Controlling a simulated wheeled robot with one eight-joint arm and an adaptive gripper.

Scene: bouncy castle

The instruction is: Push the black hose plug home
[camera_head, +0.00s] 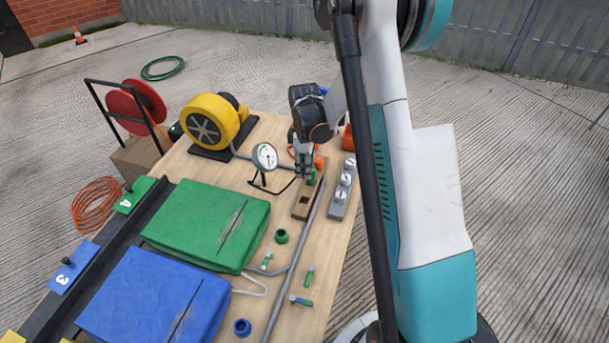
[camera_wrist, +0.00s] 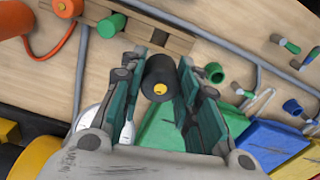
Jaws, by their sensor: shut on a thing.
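The black hose plug (camera_wrist: 161,76) is a short dark cylinder with a yellow centre on the end facing the wrist camera. My gripper (camera_wrist: 168,68) has its fingers on both sides of it, shut on it. In the head view my gripper (camera_head: 303,172) points down near the far end of the wooden block (camera_head: 300,213); I cannot make out the plug there.
A dial gauge (camera_head: 264,156) stands left of my gripper, and a grey box with white knobs (camera_head: 342,190) stands right. A yellow blower (camera_head: 210,121) is farther left. Green (camera_head: 207,226) and blue (camera_head: 155,297) inflatable pads lie nearer. A grey pipe (camera_head: 301,250) runs along the table.

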